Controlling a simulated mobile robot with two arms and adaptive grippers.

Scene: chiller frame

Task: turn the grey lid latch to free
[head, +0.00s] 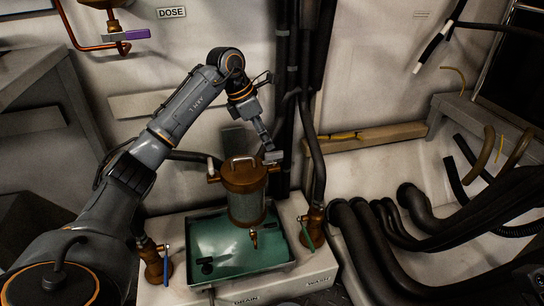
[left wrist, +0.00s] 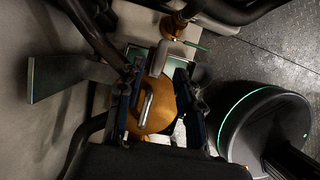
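A copper-lidded canister (head: 246,190) with a metal handle on top stands over a green tray. The grey lid latch (head: 273,157) shows at the right side of the lid in the head view. In the left wrist view the latch (left wrist: 158,58) is a pale grey bar at the lid's far edge, beyond the lid handle (left wrist: 146,103). My left gripper (head: 266,142) is just above the latch. In the left wrist view its fingers (left wrist: 158,75) are apart, one on each side of the latch, with gaps visible. Contact cannot be told. My right gripper is not in view.
The green tray (head: 209,262) sits in a pale base with a blue-handled valve (head: 166,262) at left and a green-handled valve (head: 309,232) at right. Dark vertical pipes (head: 292,85) rise close behind the canister. Thick black hoses (head: 375,245) fill the right side.

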